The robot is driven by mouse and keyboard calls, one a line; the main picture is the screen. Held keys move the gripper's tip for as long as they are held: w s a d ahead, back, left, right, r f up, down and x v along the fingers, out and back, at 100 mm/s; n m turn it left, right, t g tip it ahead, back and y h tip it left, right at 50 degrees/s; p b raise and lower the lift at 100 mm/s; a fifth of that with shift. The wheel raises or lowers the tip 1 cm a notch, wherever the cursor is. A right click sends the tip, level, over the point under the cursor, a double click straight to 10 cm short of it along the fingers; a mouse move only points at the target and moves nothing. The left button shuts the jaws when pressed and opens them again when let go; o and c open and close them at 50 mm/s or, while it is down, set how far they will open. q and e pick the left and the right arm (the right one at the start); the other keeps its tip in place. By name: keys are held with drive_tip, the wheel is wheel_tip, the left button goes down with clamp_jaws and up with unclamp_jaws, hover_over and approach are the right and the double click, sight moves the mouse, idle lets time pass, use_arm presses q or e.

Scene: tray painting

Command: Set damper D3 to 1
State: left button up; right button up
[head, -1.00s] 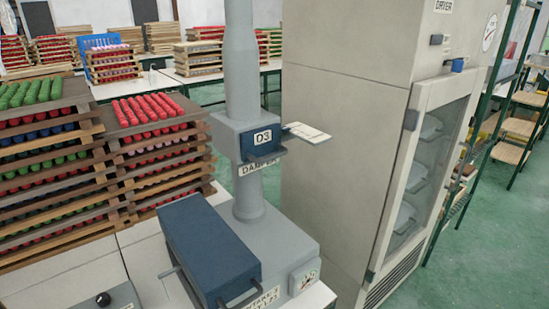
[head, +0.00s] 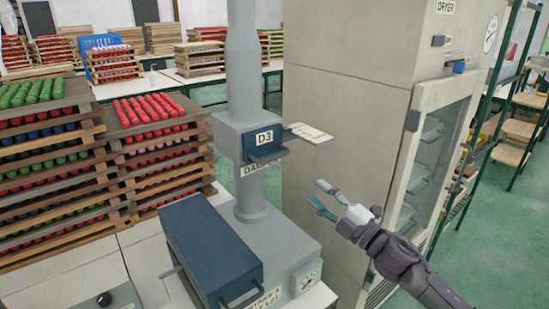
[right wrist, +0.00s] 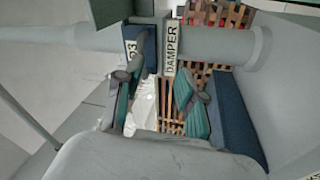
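Damper D3 is a blue block (head: 262,141) with a white D3 label, set in a grey housing on a vertical grey duct. A dark handle (head: 268,158) sticks out below the label. A pale flat plate (head: 308,133) juts from the housing's right side. In the right wrist view the D3 label (right wrist: 131,50) and the DAMPER label (right wrist: 172,45) appear sideways beyond my fingers. My right gripper (head: 323,197) is open and empty, to the right of and below the damper, apart from it. It also shows in the right wrist view (right wrist: 158,76). My left gripper is out of view.
A blue-lidded grey machine (head: 212,250) stands below the duct. A tall dryer cabinet (head: 345,110) stands close on the right, behind my right arm. Stacked trays (head: 150,110) of red and green pieces fill the left. Open space lies between damper and right gripper.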

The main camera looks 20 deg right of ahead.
sight(274, 157)
wheel_tip(274, 157, up, 5)
drive_tip(key=n+g+y, duration=0.4)
drive_tip(key=n+y, duration=0.1)
drive_tip(key=n, duration=0.3)
drive_tip(key=p+x, duration=0.1)
drive_tip(key=x, duration=0.3)
drive_tip(key=p+x, duration=0.2)
drive_tip(key=x, duration=0.2)
drive_tip(key=p+x, duration=0.2)
drive_tip(key=x, duration=0.2)
drive_tip(key=shift+w+d+f, duration=0.15)
drive_tip(key=shift+w+f, duration=0.1)
drive_tip(key=shift+f, duration=0.05)
drive_tip(key=shift+w+a, duration=0.35)
clamp_jaws()
